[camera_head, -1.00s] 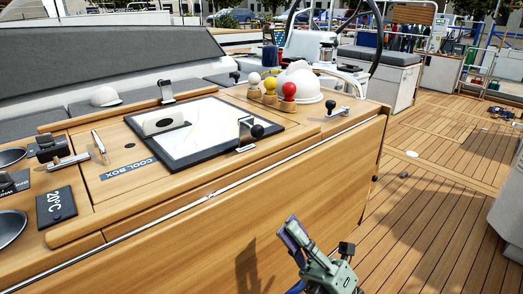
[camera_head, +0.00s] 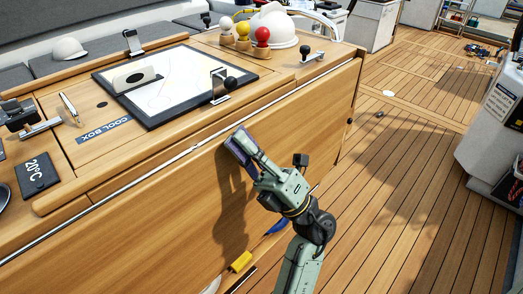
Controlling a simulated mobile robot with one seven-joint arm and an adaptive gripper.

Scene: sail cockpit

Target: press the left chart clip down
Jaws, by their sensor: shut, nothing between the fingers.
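The chart (camera_head: 178,80) lies in a black-framed board on the wooden cabinet top. A silver and black upright piece (camera_head: 131,42) stands by the far left edge. I cannot tell for sure which of these is the left chart clip. My gripper (camera_head: 240,144) is shut and empty. It is in front of the cabinet's front panel, below and apart from the ball-knob clip, with its fingers pointing up and left.
A lever with a black knob (camera_head: 306,52) is to the right. A latch (camera_head: 28,117) and pen (camera_head: 69,107) lie left. The deck (camera_head: 400,190) at right is open.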

